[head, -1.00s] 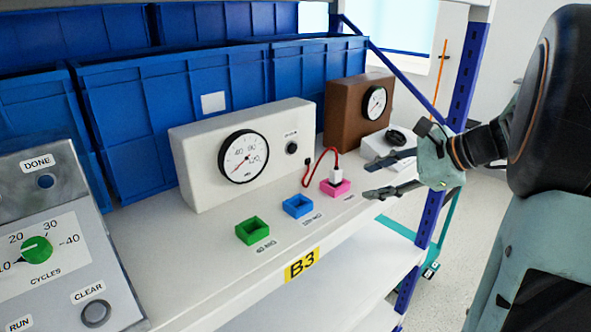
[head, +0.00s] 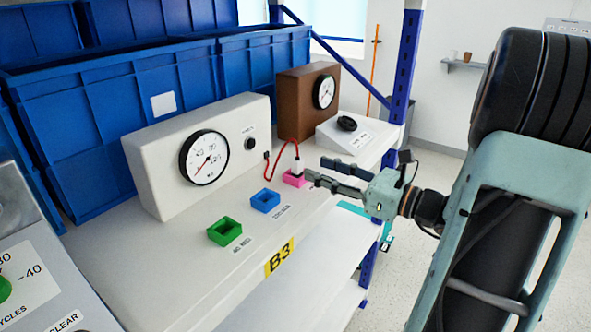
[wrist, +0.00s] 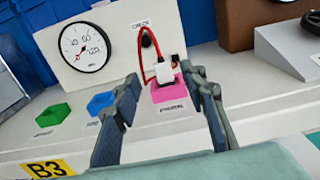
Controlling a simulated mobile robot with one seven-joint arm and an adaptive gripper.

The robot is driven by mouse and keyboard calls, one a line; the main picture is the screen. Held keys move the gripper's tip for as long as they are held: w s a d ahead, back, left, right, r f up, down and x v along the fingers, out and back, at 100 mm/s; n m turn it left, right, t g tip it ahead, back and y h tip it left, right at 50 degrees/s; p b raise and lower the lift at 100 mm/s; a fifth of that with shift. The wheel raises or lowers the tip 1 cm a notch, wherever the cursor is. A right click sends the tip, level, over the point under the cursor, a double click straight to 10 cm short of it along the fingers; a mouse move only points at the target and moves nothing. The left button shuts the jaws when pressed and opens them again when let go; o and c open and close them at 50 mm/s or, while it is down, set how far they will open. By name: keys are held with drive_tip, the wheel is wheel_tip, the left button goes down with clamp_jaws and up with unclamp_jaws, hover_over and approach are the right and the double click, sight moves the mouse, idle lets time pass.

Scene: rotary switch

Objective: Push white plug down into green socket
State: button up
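The white plug (wrist: 165,73) with a red cable stands in the pink socket (wrist: 173,92) in the wrist view. In the head view the plug (head: 298,167) is small and partly covered by my fingers near the pink socket (head: 292,180). The green socket (head: 225,232) is empty at the front left of the shelf, and it also shows in the wrist view (wrist: 52,116). My gripper (wrist: 160,82) is open, with one finger on each side of the plug and the tips close to it. I see no grip on it.
An empty blue socket (head: 265,201) lies between the green and pink ones. A white gauge box (head: 233,130) stands behind, with the red cable running to it. A brown gauge box (head: 297,105) and a white sloped switch box (head: 342,134) stand at right.

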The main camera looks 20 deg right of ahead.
sight(301, 164)
drive_tip(key=x, duration=0.7)
drive_tip(key=shift+w+f, duration=0.25)
drive_tip(key=shift+w, duration=0.05)
drive_tip(key=shift+c, duration=0.4)
clamp_jaws()
